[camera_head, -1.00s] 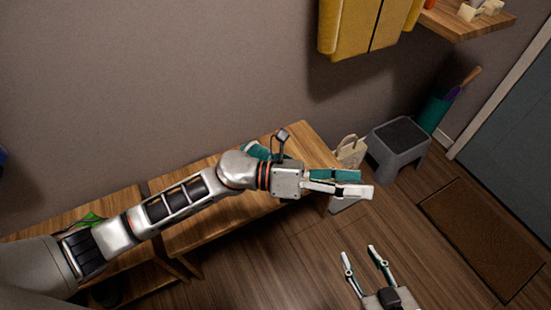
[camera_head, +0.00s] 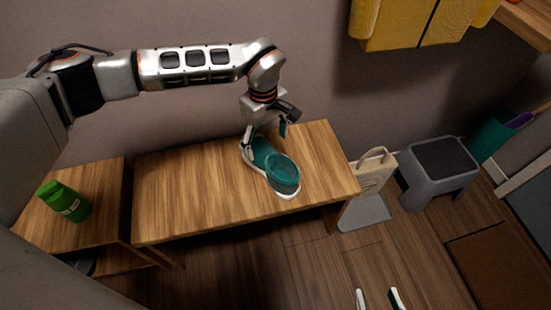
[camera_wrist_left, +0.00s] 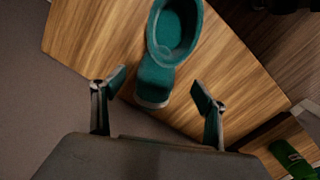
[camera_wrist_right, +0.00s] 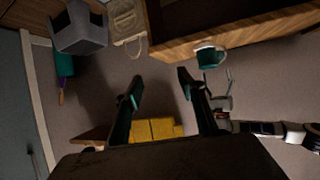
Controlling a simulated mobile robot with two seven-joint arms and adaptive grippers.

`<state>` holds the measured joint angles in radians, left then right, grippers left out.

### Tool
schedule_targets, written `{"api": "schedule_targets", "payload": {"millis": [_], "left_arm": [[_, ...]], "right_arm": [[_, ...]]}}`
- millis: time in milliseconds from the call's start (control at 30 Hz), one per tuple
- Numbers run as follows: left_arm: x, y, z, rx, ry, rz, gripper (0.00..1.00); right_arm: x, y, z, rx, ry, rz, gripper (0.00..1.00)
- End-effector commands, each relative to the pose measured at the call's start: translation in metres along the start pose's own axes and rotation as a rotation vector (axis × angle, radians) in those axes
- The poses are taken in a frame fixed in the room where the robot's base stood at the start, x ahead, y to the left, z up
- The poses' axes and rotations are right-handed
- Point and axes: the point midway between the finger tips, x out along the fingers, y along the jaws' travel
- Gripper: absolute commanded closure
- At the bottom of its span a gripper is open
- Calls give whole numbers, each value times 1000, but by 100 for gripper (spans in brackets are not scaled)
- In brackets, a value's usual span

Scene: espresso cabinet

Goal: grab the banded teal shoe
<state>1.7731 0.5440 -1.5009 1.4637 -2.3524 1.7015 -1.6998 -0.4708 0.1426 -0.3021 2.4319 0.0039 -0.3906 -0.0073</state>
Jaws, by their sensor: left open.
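A teal shoe (camera_head: 283,174) with a white sole stands on the wooden bench (camera_head: 190,190). In the left wrist view the shoe (camera_wrist_left: 155,75) has its round opening at the top and its narrower end toward me. I cannot make out a clear band on it. My left gripper (camera_head: 265,140) is open at the shoe's wall-side end, one finger on each side. In the left wrist view the fingers (camera_wrist_left: 158,88) show gaps to the shoe. My right gripper (camera_head: 378,298) is open and empty, low over the floor. The shoe (camera_wrist_right: 210,58) also shows in the right wrist view.
Right of the bench are a cream tote bag (camera_head: 372,176), a grey step stool (camera_head: 437,172) and a teal bin (camera_head: 490,137). A yellow padded item (camera_head: 420,22) hangs above. The bench's right end is clear.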

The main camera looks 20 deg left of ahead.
Motion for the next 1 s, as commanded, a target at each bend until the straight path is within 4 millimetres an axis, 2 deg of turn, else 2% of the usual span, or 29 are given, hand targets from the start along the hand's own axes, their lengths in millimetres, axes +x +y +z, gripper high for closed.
{"api": "schedule_targets", "payload": {"millis": [133, 367, 633, 767, 1000], "left_arm": [[8, -1, -10, 4, 26, -9, 27], [33, -1, -8, 4, 21, -10, 27], [72, -3, -2, 3, 18, -14, 27], [78, -1, -4, 4, 22, -7, 27], [74, 0, -5, 4, 26, -1, 27]], "right_arm": [[1, -2, 0, 9, 3, -3, 60], [3, -6, -4, 35, 18, -10, 60], [7, -16, -12, 114, 51, -29, 60], [7, -25, -11, 164, 57, -43, 60], [7, -26, -14, 172, 65, -44, 60]]}}
